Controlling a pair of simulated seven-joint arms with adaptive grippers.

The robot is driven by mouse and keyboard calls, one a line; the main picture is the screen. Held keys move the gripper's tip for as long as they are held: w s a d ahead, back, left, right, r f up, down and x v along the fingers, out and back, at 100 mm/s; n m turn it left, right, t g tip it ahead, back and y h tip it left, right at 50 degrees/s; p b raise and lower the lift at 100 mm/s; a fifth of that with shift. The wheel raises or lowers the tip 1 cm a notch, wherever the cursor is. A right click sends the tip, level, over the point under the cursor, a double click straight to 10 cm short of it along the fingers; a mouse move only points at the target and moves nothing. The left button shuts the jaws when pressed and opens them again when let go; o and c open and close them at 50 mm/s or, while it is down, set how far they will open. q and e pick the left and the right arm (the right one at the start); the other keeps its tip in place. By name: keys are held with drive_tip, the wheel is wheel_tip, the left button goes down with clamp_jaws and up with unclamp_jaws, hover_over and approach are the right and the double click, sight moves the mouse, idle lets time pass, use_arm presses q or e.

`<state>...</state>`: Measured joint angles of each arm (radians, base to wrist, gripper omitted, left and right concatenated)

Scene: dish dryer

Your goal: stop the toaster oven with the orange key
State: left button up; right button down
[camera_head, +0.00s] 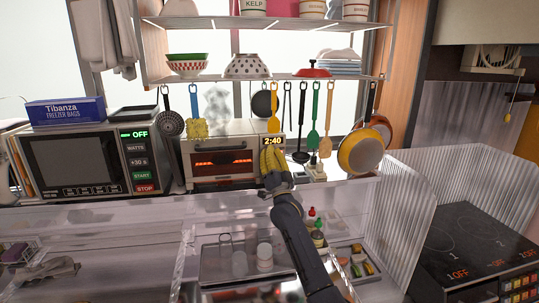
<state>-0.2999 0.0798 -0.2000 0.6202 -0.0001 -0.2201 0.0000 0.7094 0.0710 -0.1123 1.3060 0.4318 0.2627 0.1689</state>
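The toaster oven (222,167) stands on the back ledge, right of the microwave. Its window glows orange-red and its display (272,141) reads 2:40. My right gripper (274,178) is at the oven's right front side, just below a yellow bunch-like object (272,157) that overlaps the control area. I cannot tell whether the gripper touches it. The orange key does not show; the yellow object and my gripper cover that part of the panel. The gripper's fingers are small and turned away, so their opening is unclear. My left gripper is not in view.
The microwave (80,163) at left shows OFF. Utensils hang from the shelf rail (260,77) above the oven, with a yellow pan (360,152) at right. Small bottles (317,225) stand near my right arm. A stove (475,250) is at far right.

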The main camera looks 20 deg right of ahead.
drive_tip(key=shift+w, duration=0.7)
idle(0.7)
drive_tip(key=shift+s, duration=1.25)
drive_tip(key=shift+s+a, duration=0.1)
drive_tip(key=shift+s, duration=0.05)
drive_tip(key=shift+s+a, duration=0.15)
drive_tip(key=shift+s, duration=2.25)
